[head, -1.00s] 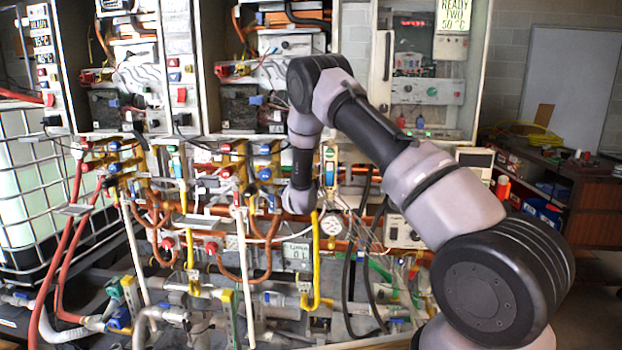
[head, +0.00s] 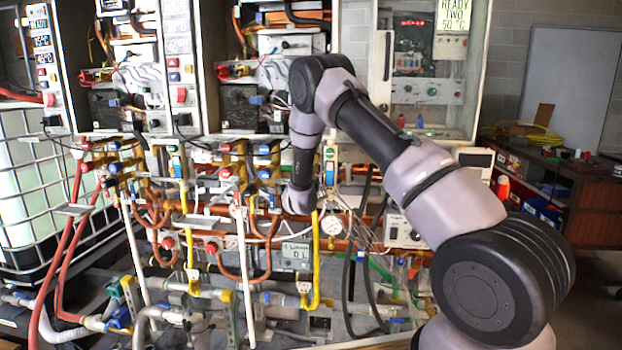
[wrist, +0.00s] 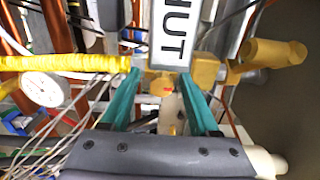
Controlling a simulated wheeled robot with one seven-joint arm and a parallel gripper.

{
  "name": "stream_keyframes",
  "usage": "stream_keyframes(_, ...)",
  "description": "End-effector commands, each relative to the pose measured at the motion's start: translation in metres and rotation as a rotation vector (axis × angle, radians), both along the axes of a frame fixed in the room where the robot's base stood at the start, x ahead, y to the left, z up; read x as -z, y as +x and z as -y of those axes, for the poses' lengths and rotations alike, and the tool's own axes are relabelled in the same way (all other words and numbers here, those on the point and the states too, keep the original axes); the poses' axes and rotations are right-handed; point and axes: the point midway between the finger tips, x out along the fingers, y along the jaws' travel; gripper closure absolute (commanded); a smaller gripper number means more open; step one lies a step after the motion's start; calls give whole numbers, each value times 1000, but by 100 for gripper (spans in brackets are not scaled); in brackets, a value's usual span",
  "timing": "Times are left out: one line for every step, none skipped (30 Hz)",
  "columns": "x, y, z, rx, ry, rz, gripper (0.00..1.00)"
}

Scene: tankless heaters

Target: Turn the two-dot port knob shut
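My gripper (wrist: 161,76) has two teal fingers standing apart in the wrist view. A small brass-yellow knob (wrist: 162,86) with a red mark lies between the fingertips, with visible space on both sides. No two-dot mark can be made out on it. A white plate (wrist: 173,35) with black letters reading "HUT", cut off by the picture edge, is just beyond the knob. In the head view my wrist (head: 299,200) is low in front of the pipework. It hides the fingers and the knob there.
A round white gauge (wrist: 45,88) sits left of the fingers beside a yellow ribbed hose (wrist: 75,63). A brass fitting (wrist: 272,53) stands at right. In the head view, a yellow pipe (head: 316,260) and a digital meter (head: 296,254) are close to my wrist. Pipes and cables crowd the area.

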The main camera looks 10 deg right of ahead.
Motion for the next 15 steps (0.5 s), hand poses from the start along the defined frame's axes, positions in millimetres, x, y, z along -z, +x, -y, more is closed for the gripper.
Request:
stream_keyframes(0, 0, 0, 0, 0, 1, 38)
stream_keyframes(-1, 0, 0, 0, 0, 1, 38)
stream_keyframes(-1, 0, 0, 0, 0, 1, 38)
stream_keyframes(-1, 0, 0, 0, -1, 2, 38)
stream_keyframes(-1, 0, 0, 0, -1, 2, 38)
stream_keyframes(-1, 0, 0, 0, -1, 2, 38)
stream_keyframes(-1, -1, -1, 0, -1, 2, 38)
stream_keyframes(-1, -3, -1, -1, 0, 1, 38)
stream_keyframes(-1, -6, -3, -1, -2, 2, 38)
stream_keyframes(-1, -10, -4, -1, -3, 1, 38)
stream_keyframes(-1, -14, -5, -2, -2, 0, 38)
stream_keyframes(-1, -20, -8, -2, -2, -1, 38)
stream_keyframes(-1, -26, -10, -3, -2, -1, 38)
stream_keyframes(-1, -32, -12, -3, -2, -1, 38)
stream_keyframes(-1, -40, -14, -3, -2, -1, 38)
